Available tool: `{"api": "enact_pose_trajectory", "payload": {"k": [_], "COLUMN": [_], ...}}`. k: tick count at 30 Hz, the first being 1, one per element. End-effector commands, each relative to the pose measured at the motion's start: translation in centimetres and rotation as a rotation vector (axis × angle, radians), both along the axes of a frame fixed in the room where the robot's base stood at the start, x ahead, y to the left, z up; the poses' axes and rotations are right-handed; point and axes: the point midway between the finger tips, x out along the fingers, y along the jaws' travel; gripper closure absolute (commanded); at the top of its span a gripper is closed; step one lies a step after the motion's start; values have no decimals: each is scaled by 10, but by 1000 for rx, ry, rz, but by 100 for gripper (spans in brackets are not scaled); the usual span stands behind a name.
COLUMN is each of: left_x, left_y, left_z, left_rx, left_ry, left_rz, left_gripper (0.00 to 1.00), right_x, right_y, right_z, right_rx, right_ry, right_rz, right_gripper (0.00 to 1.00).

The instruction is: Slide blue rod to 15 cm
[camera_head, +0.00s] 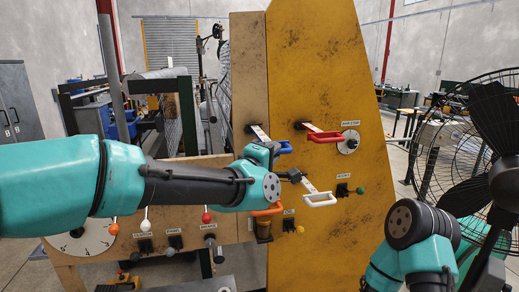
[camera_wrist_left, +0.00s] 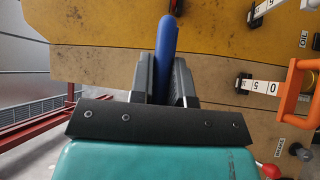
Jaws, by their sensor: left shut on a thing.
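The blue rod's handle (camera_head: 284,147) sticks out from the yellow and wooden panel, with a pale scale strip (camera_head: 259,132) behind it. My left gripper (camera_head: 264,152) is at this handle, partly hidden by its own wrist. In the left wrist view the blue handle (camera_wrist_left: 167,42) stands between the two dark fingers (camera_wrist_left: 163,75), which are shut on it. The scale reading of the blue rod is too small to tell. My right arm shows at the lower right of the head view; its gripper is out of frame.
A red handle (camera_head: 325,137) is to the right of the blue one. A white handle (camera_head: 320,200) and an orange handle (camera_head: 268,210) are below. A large black fan (camera_head: 490,150) stands at the right.

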Motion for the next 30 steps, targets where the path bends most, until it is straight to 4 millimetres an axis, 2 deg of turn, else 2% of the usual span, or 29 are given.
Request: {"api": "enact_pose_trajectory", "payload": {"k": [7,8,15,25,30], "left_x": [0,0,1,-2,-13], "left_y": [1,1,1,2,10], "left_z": [0,0,0,0,-2], "left_rx": [0,0,0,0,1], "left_ry": [-1,-1,-1,-1,0], "left_rz": [2,2,2,2,1], "left_gripper": [100,81,58,58,58], "right_x": [0,0,0,0,0], "right_y": [0,0,0,0,0], "right_z": [0,0,0,0,0], "right_rx": [0,0,0,0,0], "right_ry": [0,0,0,0,0], "right_rz": [-1,-1,0,0,0], "right_gripper": [57,57,57,57,57]}}
